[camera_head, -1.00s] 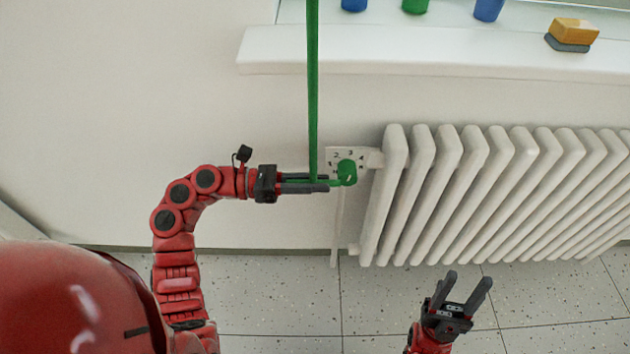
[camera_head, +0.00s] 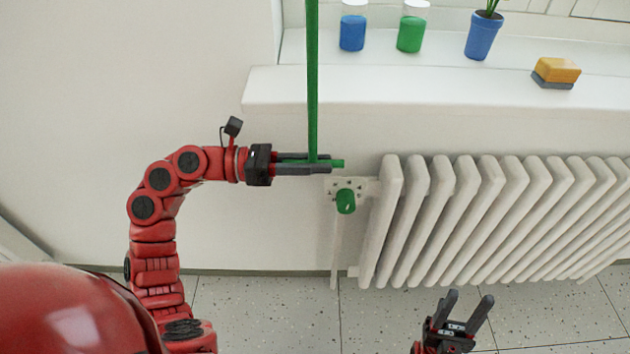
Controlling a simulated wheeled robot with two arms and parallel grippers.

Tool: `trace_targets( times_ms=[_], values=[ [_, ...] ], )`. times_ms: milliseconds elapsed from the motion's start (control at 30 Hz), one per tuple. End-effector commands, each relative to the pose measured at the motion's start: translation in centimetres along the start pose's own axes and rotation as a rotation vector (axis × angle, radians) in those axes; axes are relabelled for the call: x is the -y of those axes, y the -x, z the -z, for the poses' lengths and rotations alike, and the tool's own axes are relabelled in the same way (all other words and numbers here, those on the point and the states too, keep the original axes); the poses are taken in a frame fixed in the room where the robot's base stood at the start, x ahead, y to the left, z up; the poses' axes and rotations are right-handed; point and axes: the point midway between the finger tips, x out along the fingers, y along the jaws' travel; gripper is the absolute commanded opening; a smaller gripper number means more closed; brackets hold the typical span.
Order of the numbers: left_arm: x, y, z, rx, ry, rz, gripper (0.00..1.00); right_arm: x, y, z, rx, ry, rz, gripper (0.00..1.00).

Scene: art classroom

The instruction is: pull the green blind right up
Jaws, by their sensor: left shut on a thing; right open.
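A straight green rod (camera_head: 312,80) hangs down from above the top edge in front of the wall. At its lower end is a short green sideways piece (camera_head: 338,163). The blind's cloth is not in view. My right gripper (camera_head: 470,314) is open and empty, low in front of the radiator.
The white sill (camera_head: 400,88) holds a blue jar (camera_head: 352,32), a green jar (camera_head: 410,34), a blue plant pot (camera_head: 483,36) and a yellow sponge (camera_head: 556,71). The white radiator (camera_head: 490,215) and its green valve knob (camera_head: 345,201) are on the wall. The wall at left is bare.

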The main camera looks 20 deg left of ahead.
Motion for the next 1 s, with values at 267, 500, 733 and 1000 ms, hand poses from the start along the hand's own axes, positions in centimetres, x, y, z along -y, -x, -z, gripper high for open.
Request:
trace_targets(
  times_ms=[267, 500, 733, 1000],
  values=[
    [0.7, 0.1, -4.4, 0.003, 0.001, -0.007, 0.00, -0.1, -1.3, 0.2, 0.000, 0.000, 0.000, 0.50],
    [0.8, 0.1, -5.1, 0.002, 0.002, -0.006, 0.00, -0.1, -1.4, 0.2, 0.000, 0.000, 0.000, 0.50],
    [0.8, 0.1, -5.0, 0.002, 0.002, -0.006, 0.00, -0.1, -1.3, 0.2, 0.000, 0.000, 0.000, 0.50],
    [0.9, 0.1, -5.0, 0.001, 0.001, -0.004, 0.50, -0.1, -1.3, 0.2, 0.000, 0.000, 0.000, 0.50]
  ],
)
